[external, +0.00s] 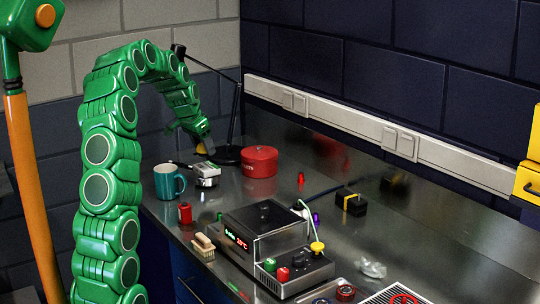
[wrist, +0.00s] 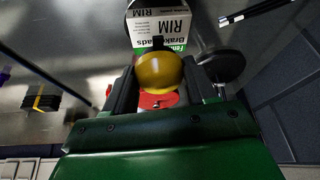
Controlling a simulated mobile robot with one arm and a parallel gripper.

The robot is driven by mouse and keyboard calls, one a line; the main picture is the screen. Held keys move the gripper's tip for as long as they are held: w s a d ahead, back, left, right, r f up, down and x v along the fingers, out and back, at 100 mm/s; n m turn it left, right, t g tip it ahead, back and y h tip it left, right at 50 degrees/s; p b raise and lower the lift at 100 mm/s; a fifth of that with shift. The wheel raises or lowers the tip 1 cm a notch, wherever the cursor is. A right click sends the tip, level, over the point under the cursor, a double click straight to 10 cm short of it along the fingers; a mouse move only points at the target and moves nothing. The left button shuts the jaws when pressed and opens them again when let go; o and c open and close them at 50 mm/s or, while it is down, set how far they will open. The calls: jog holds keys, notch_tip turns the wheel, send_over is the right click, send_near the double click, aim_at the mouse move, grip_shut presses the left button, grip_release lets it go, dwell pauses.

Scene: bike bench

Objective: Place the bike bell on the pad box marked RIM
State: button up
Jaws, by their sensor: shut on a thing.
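My gripper (external: 206,142) is shut on the yellow bike bell (wrist: 160,73), whose dome shows between the two fingers in the wrist view. In the external view the bell (external: 201,149) is a small yellow patch at the fingertips, above the bench. The pad box (wrist: 172,27) is white with a green part and reads "Brake Pads" and "RIM".
A red round tin (external: 259,161) and a black lamp base (external: 228,156) stand close to the right of the box. A teal mug (external: 169,183) stands to its left.

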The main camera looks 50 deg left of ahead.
aim_at(202, 156)
jog(key=shift+w+a+f, duration=0.3)
jog(key=shift+w+f, duration=0.1)
jog(key=shift+f, duration=1.7)
jog(key=shift+f, duration=0.1)
jog(key=o, duration=1)
jog(key=shift+o, duration=0.2)
jog(key=shift+s+r, duration=0.2)
jog(key=shift+r, duration=0.5)
jog(key=v, duration=1)
jog(key=shift+s+r, duration=0.25)
jog(key=shift+r, duration=0.1)
jog(key=shift+d, duration=0.1)
